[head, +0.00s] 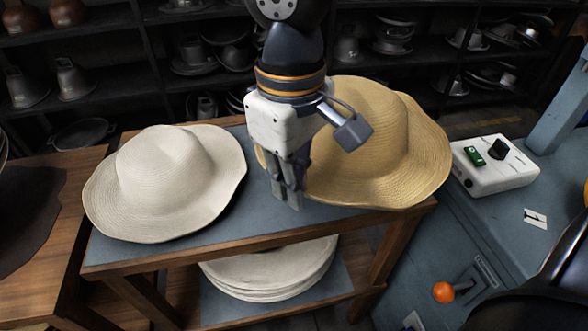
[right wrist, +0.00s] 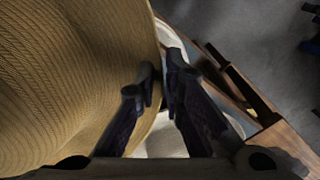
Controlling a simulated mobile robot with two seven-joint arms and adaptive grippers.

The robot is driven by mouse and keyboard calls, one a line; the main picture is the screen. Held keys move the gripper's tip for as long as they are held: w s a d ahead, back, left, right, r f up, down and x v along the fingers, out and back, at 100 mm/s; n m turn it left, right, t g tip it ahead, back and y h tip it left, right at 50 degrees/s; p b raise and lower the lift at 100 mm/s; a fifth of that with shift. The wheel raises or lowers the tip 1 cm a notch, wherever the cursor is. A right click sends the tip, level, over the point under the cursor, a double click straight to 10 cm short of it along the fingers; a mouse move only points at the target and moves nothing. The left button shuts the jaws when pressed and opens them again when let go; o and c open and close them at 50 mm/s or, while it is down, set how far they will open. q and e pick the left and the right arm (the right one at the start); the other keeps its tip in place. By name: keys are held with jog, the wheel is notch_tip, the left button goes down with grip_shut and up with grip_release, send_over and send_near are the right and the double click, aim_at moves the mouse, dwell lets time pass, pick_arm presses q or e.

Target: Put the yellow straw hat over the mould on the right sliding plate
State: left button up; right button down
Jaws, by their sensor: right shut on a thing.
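The yellow straw hat (head: 375,130) is at the right of the blue-topped wooden stand (head: 215,226), crown up. It also fills the left of the right wrist view (right wrist: 75,80). My right gripper (head: 288,200) comes down at the hat's left brim and is shut on that brim. In the right wrist view the fingers (right wrist: 162,78) pinch the brim edge. Whether the hat touches the stand cannot be told. My left gripper is not in view. I cannot make out the mould or the right sliding plate.
A white straw hat (head: 172,178) lies on the stand's left, close to my right gripper. Pale hats are stacked on the lower shelf (head: 272,272). To the right are a white control box (head: 494,165) and an orange-knobbed lever (head: 445,292). Dark shelves with moulds line the back.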

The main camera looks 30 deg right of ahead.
jog(key=w, duration=0.1)
jog(key=w+f, duration=0.1)
jog(key=w+d, duration=0.1)
jog(key=shift+w+f, duration=0.25)
jog(key=shift+f, duration=0.1)
jog(key=w+f, duration=0.1)
jog(key=w+d+f, duration=0.1)
jog(key=w+f, duration=0.1)
jog(key=w+d+f, duration=0.1)
jog(key=f, duration=0.1)
jog(key=shift+w+f, duration=0.15)
jog(key=shift+w, duration=0.1)
jog(key=f, duration=0.4)
jog(key=shift+w+d, duration=0.15)
jog(key=shift+w, duration=0.2)
jog(key=shift+r, duration=0.1)
jog(key=c, duration=1.7)
grip_release()
